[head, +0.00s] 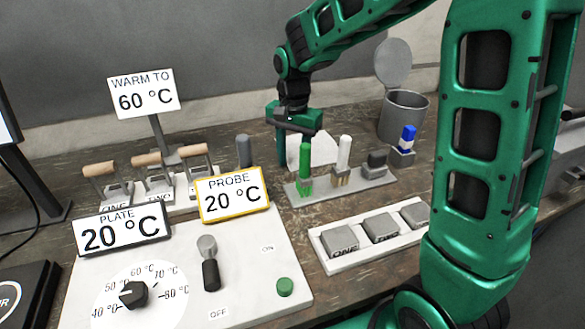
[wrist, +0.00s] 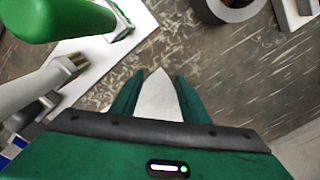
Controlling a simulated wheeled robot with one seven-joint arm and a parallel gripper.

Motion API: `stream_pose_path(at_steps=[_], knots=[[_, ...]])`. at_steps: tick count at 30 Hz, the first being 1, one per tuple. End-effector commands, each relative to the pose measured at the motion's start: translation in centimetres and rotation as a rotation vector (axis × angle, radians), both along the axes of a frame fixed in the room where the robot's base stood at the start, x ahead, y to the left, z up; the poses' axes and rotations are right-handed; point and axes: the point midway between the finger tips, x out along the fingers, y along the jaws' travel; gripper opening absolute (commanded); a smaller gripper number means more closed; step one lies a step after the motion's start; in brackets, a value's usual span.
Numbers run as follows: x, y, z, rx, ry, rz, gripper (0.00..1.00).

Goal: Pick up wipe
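The wipe (head: 322,152) is a white, peaked piece standing behind the green and white brushes in the head view. In the wrist view the wipe (wrist: 160,100) rises to a narrow tip between the two green fingers. My gripper (head: 296,140) points down at the wipe, with one finger beside its left edge. In the wrist view my gripper (wrist: 160,82) is open, with a finger on each side of the wipe and dark worktop showing beside the tip. The wipe's lower part is hidden by the gripper body and, in the head view, by the brushes.
A green brush (head: 305,168) and a white brush (head: 343,158) stand upright on a pale rack (head: 330,190) close in front. A grey bin (head: 403,112) with a raised lid and a blue-and-white bottle (head: 407,138) stand right. The control panel (head: 240,285) fills the front left.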

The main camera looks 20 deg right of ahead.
Motion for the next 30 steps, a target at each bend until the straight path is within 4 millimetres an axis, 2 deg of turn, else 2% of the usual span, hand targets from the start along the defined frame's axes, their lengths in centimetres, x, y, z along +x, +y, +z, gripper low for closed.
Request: stream_pose_path(at_steps=[1,9,10,17,20,30], knots=[[0.0,0.0,-0.1,-0.001,0.002,0.0,0.34],[-0.1,0.0,-0.1,-0.001,0.002,-0.001,0.01],[-0.1,0.0,-0.1,-0.001,0.002,-0.001,0.0],[0.0,-0.2,-0.1,-0.001,0.002,-0.003,0.0],[0.0,-0.2,0.5,0.0,0.0,-0.003,0.0],[0.1,-0.2,6.3,0.001,-0.004,-0.002,0.0]])
